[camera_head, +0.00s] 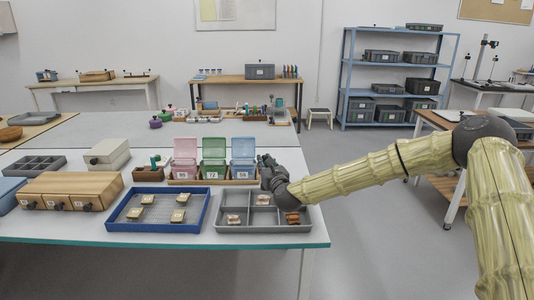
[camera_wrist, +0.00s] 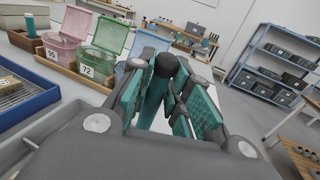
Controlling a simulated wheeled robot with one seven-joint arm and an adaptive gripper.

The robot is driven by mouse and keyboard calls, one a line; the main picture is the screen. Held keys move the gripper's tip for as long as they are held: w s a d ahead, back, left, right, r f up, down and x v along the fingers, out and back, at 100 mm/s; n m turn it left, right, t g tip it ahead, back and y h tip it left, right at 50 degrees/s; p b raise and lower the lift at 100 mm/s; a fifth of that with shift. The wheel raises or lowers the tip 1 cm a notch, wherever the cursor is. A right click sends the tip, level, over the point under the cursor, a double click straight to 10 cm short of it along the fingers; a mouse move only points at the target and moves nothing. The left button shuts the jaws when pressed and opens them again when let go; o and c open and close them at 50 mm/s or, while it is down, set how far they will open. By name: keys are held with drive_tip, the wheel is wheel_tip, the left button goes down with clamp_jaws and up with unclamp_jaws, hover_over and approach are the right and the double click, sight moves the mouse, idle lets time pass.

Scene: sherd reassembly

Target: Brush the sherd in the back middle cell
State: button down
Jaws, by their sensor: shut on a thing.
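A grey divided tray (camera_head: 262,230) stands at the table's front right. A pale sherd (camera_head: 263,199) lies in its back middle cell, another (camera_head: 234,219) in the front left cell, and reddish-brown pieces (camera_head: 293,218) in the front right cell. My gripper (camera_head: 266,164) is above the tray's back edge, just right of the back middle cell. In the wrist view its teal-padded fingers (camera_wrist: 158,92) are shut on a teal-handled tool, seemingly the brush (camera_wrist: 152,104), with a dark round end (camera_wrist: 167,65) upward. Its lower end is hidden, so I cannot tell whether it touches anything.
A blue tray (camera_head: 112,222) with several mounted sherds is left of the grey tray. Pink, green and blue lidded boxes (camera_head: 214,160) stand in a wooden rack behind. A brown holder (camera_head: 148,174) and wooden drawers (camera_head: 78,186) are further left. A strip of tabletop in front is clear.

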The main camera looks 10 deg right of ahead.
sight(266, 157)
drive_tip(key=shift+s+d+r, duration=0.1)
drive_tip(key=shift+s+r, duration=0.1)
drive_tip(key=shift+r, duration=0.85)
drive_tip(key=shift+r+p, duration=0.35)
drive_tip(key=shift+r, duration=0.95)
drive_tip(key=shift+f, duration=0.2)
drive_tip(key=f+b, duration=0.6)
drive_tip(key=shift+w+b, duration=0.2)
drive_tip(key=shift+b, duration=0.1)
drive_tip(key=shift+f+b, duration=0.95)
drive_tip(key=shift+b, duration=0.05)
